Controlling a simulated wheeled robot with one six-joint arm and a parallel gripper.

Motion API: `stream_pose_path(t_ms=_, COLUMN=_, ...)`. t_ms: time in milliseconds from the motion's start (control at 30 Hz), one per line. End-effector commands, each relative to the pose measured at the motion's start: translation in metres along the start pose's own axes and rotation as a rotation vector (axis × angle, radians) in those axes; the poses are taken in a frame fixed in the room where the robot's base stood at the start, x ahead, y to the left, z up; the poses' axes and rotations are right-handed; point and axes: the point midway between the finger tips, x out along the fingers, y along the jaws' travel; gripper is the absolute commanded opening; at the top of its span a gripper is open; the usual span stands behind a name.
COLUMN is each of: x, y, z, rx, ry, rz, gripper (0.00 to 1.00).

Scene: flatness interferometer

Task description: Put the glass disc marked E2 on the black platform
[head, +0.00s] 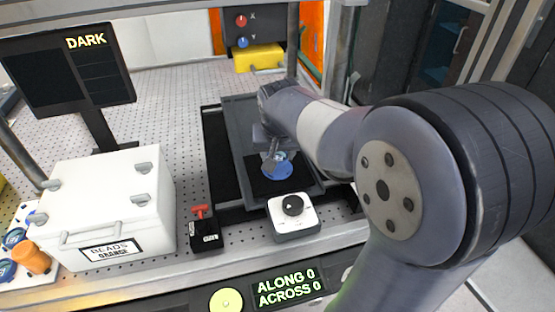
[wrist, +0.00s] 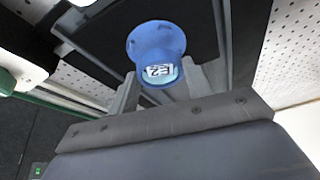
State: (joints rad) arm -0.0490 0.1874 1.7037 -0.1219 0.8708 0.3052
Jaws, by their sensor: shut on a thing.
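The blue glass disc (head: 277,168) is at my gripper (head: 271,150) in the head view, with the black platform (head: 258,188) directly beneath it. In the wrist view the disc (wrist: 143,39) is a round blue plate with a blue knob whose white label reads E2. My gripper (wrist: 160,82) is shut on its knob. The black platform (wrist: 110,35) shows behind the disc. The disc looks flat and within the platform's edges. I cannot tell whether it touches the surface.
A white control box with a black dial (head: 293,212) stands in front of the platform. A black box with a red lever (head: 205,230) and a white case (head: 103,205) are to the left. A monitor (head: 68,68) reads DARK. More blue discs (head: 13,239) lie far left.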

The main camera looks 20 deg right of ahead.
Motion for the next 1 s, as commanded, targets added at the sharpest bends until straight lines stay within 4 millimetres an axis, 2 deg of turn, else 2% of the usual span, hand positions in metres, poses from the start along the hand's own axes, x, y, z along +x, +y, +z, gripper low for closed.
stream_pose_path(t_ms=100, x=0.017, y=0.000, z=0.007, rx=0.000, ry=-0.004, rz=0.001, gripper=0.24)
stream_pose_path(t_ms=200, x=0.023, y=0.000, z=0.010, rx=0.001, ry=-0.003, rz=0.001, gripper=0.24)
stream_pose_path(t_ms=567, x=0.028, y=0.000, z=0.012, rx=0.001, ry=-0.001, rz=0.000, gripper=0.24)
stream_pose_path(t_ms=600, x=0.026, y=0.000, z=0.011, rx=0.001, ry=-0.001, rz=0.000, gripper=0.51)
stream_pose_path(t_ms=833, x=0.026, y=0.000, z=0.011, rx=0.001, ry=-0.001, rz=0.000, gripper=0.69)
stream_pose_path(t_ms=1000, x=0.026, y=0.000, z=0.011, rx=0.001, ry=-0.001, rz=0.000, gripper=0.69)
